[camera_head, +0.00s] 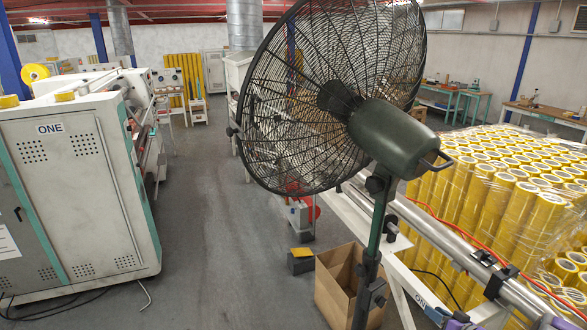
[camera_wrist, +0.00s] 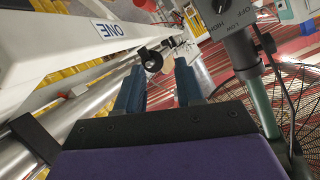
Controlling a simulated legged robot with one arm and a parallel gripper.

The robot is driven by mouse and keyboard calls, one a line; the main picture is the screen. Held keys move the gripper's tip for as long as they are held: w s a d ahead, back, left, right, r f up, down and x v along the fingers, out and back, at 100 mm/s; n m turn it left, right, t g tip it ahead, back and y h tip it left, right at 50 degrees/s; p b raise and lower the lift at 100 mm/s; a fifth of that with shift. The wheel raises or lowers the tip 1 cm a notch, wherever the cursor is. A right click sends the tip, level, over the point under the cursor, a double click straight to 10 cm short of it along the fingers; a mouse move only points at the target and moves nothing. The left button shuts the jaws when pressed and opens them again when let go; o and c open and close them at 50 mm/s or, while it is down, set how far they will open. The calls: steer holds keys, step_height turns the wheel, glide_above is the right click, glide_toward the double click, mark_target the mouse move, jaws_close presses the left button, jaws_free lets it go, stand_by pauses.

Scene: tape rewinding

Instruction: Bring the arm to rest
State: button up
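My gripper (camera_wrist: 158,75) shows in the wrist view, its two blue fingers apart with nothing held between them. A dark round end piece (camera_wrist: 151,60) shows beyond the fingertips; I cannot tell how far off it is. The wrist picture looks tilted or upside down.
A large fan (camera_head: 345,100) stands close in front; its pole (camera_wrist: 240,55) is right of my fingers. A white frame (camera_wrist: 80,35) and silver roller (camera_wrist: 85,108) lie left. A cardboard box (camera_head: 335,285) and wrapped yellow rolls (camera_head: 490,200) stand nearby. Floor (camera_head: 215,240) is clear left of the fan.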

step_height(320, 180, up, 13)
steer(key=w+a+g+h+b, duration=0.1)
steer(key=g+h+b, duration=0.1)
steer(key=g+h, duration=0.35)
steer(key=s+a+r+m+h, duration=0.1)
steer(key=s+a+r+h, duration=0.2)
steer(key=s+a+r, duration=0.15)
steer(key=s+a+r+g+y, duration=0.1)
steer(key=s+a+g, duration=0.2)
steer(key=s+a, duration=0.6)
steer(key=s+a+r+n+g+y+b, duration=0.1)
steer(key=s+a+g, duration=0.2)
steer(key=s+a, duration=0.6)
steer(key=s+a+r+n+g+y+b, duration=0.1)
steer(key=s+a+g, duration=0.3)
steer(key=s, duration=1.7)
steer(key=a+y, duration=0.1)
steer(key=a, duration=0.4)
steer(key=shift+s+a+r, duration=0.2)
steer(key=shift+s, duration=0.1)
